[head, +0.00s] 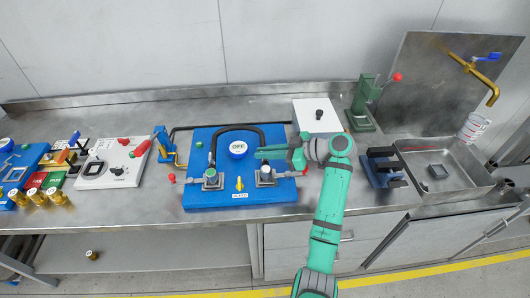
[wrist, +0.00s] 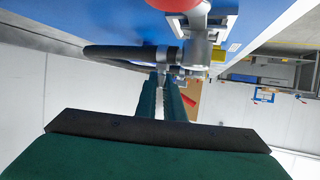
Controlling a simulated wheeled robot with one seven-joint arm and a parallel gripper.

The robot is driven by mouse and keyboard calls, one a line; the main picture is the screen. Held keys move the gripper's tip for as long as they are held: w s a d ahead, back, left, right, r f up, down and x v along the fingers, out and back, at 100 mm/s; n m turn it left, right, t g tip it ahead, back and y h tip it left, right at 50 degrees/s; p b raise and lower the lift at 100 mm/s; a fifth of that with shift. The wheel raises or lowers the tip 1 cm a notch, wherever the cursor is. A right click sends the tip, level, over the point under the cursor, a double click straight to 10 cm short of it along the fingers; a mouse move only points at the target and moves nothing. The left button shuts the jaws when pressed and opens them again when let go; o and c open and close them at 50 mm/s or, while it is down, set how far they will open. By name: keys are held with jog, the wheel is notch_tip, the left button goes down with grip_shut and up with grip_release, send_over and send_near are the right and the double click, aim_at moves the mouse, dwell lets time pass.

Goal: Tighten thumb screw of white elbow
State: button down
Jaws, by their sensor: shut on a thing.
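My gripper (head: 262,154) reaches in from the right over the blue pump panel (head: 208,146), at the right-hand fitting. In the wrist view its two dark green fingers (wrist: 164,76) are closed together at the end of the black hose (wrist: 105,51). The pale grey-white elbow (wrist: 198,50) stands just beyond and to the right of the fingertips. The fingertips are shut on a small part there, apparently the thumb screw, which they mostly hide. In the head view the elbow (head: 265,170) is small, just below the gripper.
The panel carries an OFF button (head: 238,148), a yellow knob (head: 239,184) and a left fitting (head: 211,178). Red-tipped handles stick out at its left (head: 172,177) and right (head: 306,170). A white box (head: 316,115) stands behind; a blue-grey fixture (head: 383,167) and a sink (head: 446,165) are right.

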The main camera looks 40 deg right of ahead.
jog(key=shift+m+h, duration=0.3)
jog(key=shift+h, duration=0.1)
jog(key=m+t+h, duration=0.1)
jog(key=m+h, duration=0.1)
jog(key=shift+a+m+t+h, duration=0.1)
jog(key=shift+m+t+h, duration=0.3)
jog(key=m+h, duration=0.3)
jog(key=h, duration=0.1)
jog(key=shift+m+t, duration=0.3)
jog(key=shift+t, duration=0.1)
jog(key=m+h, duration=0.4)
jog(key=h, duration=0.1)
jog(key=shift+g, duration=0.4)
jog(key=shift+m+g+h, duration=0.6)
jog(key=shift+m+h, duration=0.6)
jog(key=c, duration=1.9)
grip_release()
jog(key=shift+s, duration=0.1)
jog(key=shift+o, duration=0.2)
